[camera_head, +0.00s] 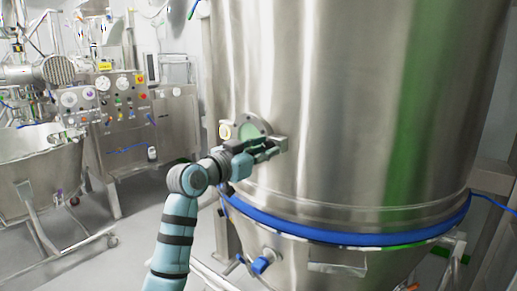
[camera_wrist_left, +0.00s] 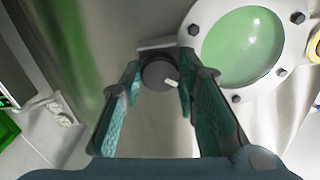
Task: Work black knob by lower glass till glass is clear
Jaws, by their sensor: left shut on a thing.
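The round lower glass (camera_head: 247,131) sits in a bolted metal flange low on the steel vessel, just left of my left gripper (camera_head: 270,148). In the left wrist view the glass (camera_wrist_left: 243,47) looks pale green, with several dark bolts around it. The black knob (camera_wrist_left: 156,71) is round with a small white pointer and lies between the fingertips of my left gripper (camera_wrist_left: 160,72), beside the flange. My left gripper is shut on it. In the head view the fingers hide the knob. My right gripper is not in view.
The big steel vessel (camera_head: 330,80) fills the middle and right. A blue band (camera_head: 340,237) rings it below the glass, with a blue-handled valve (camera_head: 262,265) underneath.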

